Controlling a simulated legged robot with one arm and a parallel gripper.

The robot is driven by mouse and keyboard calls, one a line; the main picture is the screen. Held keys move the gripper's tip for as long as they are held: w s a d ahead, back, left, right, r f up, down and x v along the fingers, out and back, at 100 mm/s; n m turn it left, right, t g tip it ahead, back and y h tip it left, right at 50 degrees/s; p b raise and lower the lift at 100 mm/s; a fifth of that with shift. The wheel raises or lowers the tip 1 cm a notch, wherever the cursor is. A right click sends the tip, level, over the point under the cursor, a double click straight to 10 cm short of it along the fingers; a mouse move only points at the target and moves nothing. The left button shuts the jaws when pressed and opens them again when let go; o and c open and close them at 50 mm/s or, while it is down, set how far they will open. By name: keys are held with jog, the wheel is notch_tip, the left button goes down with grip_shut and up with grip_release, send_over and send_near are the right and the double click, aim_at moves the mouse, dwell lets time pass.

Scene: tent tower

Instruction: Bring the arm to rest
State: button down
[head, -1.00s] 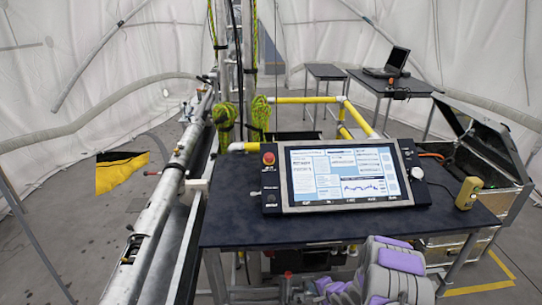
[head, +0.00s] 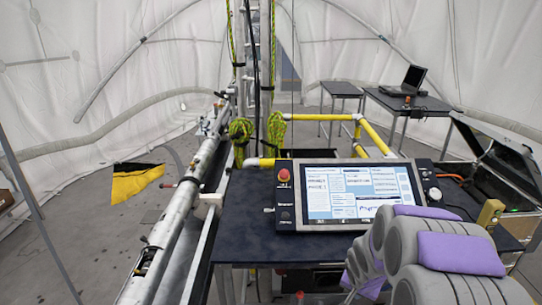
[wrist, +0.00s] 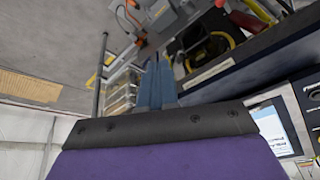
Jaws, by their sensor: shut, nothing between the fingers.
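My arm, with grey links and purple pads, is folded at the lower right of the head view, in front of the dark table (head: 245,225). Its fingers cannot be made out there. In the wrist view my gripper (wrist: 157,65) shows as two blue-grey fingers, close together and empty, beyond a dark plate and a purple pad. They point away from the console screen (wrist: 272,122) and touch nothing that I can see.
The control console (head: 350,192) with a red button stands on the table, partly behind my arm. A yellow handheld device (head: 490,213) and an open case (head: 500,165) are at right. A long white pipe (head: 190,190) runs along the left. A laptop (head: 402,82) stands farther back.

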jog(key=s+a+r+n+g, duration=0.2)
jog(key=s+r, duration=0.3)
jog(key=s, duration=0.6)
jog(key=s+a+r+n+g+y, duration=0.1)
jog(key=s+a+r, duration=0.4)
jog(key=s, duration=0.7)
jog(key=s+a+r+n+g, duration=0.2)
jog(key=s+a+r+n, duration=0.1)
jog(key=s, duration=0.8)
notch_tip(320, 180, up, 2)
jog(key=shift+s+a+n+g+y, duration=0.25)
jog(key=shift+a+n+g+y, duration=0.05)
jog(key=shift+a, duration=0.15)
